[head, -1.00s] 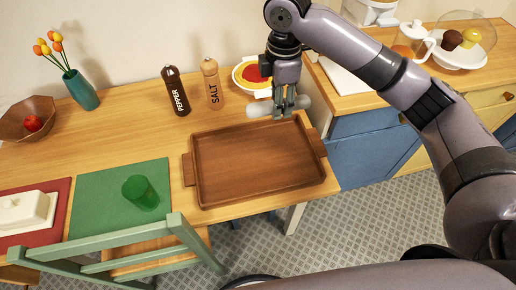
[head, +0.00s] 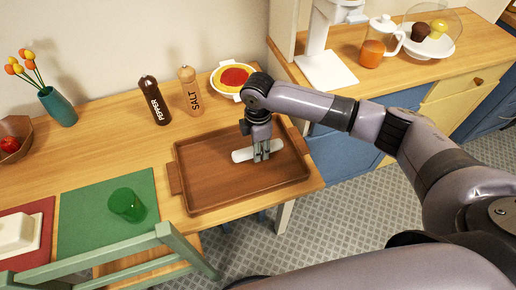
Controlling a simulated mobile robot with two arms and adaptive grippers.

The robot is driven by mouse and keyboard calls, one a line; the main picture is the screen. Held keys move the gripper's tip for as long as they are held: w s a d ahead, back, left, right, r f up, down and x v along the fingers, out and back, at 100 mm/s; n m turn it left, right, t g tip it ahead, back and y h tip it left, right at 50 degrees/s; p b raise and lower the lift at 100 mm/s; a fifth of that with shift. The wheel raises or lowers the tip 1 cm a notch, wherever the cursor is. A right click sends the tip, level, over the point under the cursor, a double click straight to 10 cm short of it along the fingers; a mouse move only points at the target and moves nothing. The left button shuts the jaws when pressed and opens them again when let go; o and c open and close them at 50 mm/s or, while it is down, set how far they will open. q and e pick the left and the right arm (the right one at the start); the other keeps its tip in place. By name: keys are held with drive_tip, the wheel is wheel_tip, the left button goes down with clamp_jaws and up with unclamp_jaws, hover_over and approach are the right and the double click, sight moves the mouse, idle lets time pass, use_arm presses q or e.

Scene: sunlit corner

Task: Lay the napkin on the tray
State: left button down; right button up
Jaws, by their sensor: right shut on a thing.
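The napkin (head: 242,155) is a white rolled bundle over the middle of the brown wooden tray (head: 205,190). My right gripper (head: 262,157) is shut on the napkin, with its fingers pointing down around the roll. The napkin looks very low over the tray floor; I cannot tell whether it touches. The tray lies flat on the wooden table with a handle at each short side. My left gripper is not in view.
A pepper mill (head: 155,100) and a salt mill (head: 190,90) stand behind the tray, beside a bowl of red food (head: 235,77). A green cup (head: 127,205) stands on a green mat (head: 85,215) to the left. A green chair (head: 175,245) is in front.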

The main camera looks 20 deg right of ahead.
drive_tip(key=shift+f, duration=0.8)
drive_tip(key=shift+f, duration=0.35)
drive_tip(key=o, duration=1.1)
drive_tip(key=shift+o, duration=0.2)
drive_tip(key=shift+r, duration=0.1)
wheel_tip(320, 180, up, 13)
drive_tip(key=shift+f+b, duration=0.2)
drive_tip(key=shift+b, duration=0.2)
drive_tip(key=shift+s+f, duration=0.1)
